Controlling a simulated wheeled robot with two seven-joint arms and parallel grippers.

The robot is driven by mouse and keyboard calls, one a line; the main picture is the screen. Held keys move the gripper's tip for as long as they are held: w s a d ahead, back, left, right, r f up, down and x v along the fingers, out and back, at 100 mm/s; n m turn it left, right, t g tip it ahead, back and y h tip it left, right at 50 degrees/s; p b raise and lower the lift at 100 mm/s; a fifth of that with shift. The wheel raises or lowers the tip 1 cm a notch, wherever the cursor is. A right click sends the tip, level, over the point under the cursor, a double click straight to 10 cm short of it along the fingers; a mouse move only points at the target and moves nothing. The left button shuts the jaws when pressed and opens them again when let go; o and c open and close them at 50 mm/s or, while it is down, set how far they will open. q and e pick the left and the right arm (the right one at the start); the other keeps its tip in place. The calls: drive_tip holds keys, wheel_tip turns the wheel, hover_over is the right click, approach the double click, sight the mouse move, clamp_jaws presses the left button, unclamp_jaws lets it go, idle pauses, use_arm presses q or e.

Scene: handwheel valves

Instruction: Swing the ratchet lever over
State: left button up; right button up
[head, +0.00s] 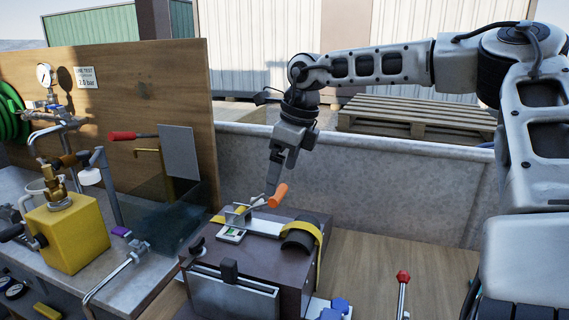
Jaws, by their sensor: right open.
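The ratchet lever has an orange grip (279,194) and tilts up above a brown box (255,270) in the head view. Its metal ratchet body (238,216) sits on top of the box, with a yellow strap (319,255) running over the box at the right. My right gripper (273,187) comes down from above and is open. Its fingertips are right at the orange grip, and the grip shows on their right side. I cannot tell whether they touch it. My left gripper is not in view.
A yellow block with a brass valve (72,232) and pipes stands on the left bench. A wooden board (145,90) with a gauge rises behind it. A red-knobbed lever (402,278) stands at the front right. A grey wall (350,185) runs behind the box.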

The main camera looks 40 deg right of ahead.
sight(278, 190)
drive_tip(key=b+x, duration=0.2)
drive_tip(key=x, duration=0.2)
drive_tip(key=shift+f, duration=0.3)
drive_tip(key=shift+w+a, duration=0.1)
drive_tip(key=shift+w, duration=0.05)
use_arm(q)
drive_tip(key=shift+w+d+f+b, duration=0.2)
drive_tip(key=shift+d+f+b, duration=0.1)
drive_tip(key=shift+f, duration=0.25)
use_arm(e)
drive_tip(key=c, duration=0.7)
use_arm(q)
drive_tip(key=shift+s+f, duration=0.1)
use_arm(e)
drive_tip(key=o, duration=0.7)
drive_tip(key=p+v, duration=0.1)
drive_tip(key=v, duration=0.1)
drive_tip(key=w+p+v, duration=0.1)
drive_tip(key=p+v, duration=0.3)
drive_tip(key=v, duration=0.1)
drive_tip(key=shift+w+a+r, duration=0.15)
drive_tip(key=shift+w+a, duration=0.05)
drive_tip(key=shift+a, duration=0.15)
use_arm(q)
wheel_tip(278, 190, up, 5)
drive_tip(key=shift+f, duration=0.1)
